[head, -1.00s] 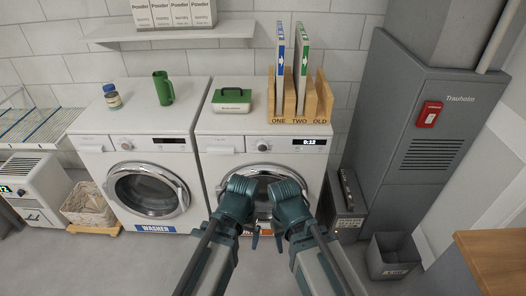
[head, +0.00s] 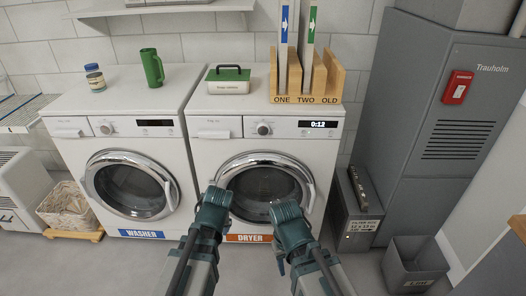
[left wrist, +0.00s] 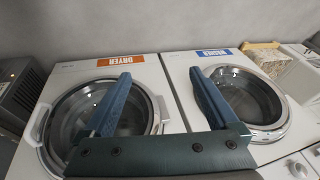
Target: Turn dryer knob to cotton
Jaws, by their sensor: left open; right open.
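The dryer (head: 215,160) is the white front-loader on the right, marked by an orange DRYER label. Its round knob (head: 263,129) sits on the top panel, left of a display reading 0:12. The knob's setting is too small to read. My right gripper (head: 281,262) is open and empty, low in front of the dryer door. My left arm is low before the dryer's left side, and its fingers are mostly hidden in the head view. In the left wrist view my left gripper (left wrist: 163,103) is open and empty, with the dryer door (left wrist: 90,115) behind it. Neither gripper touches the knob.
The washer (head: 120,150) stands left of the dryer. A wooden rack (head: 300,97) and a green-lidded box (head: 228,85) sit on the dryer. A green mug (head: 151,68) is on the washer. A grey cabinet (head: 420,150) and open bin (head: 405,275) are at right.

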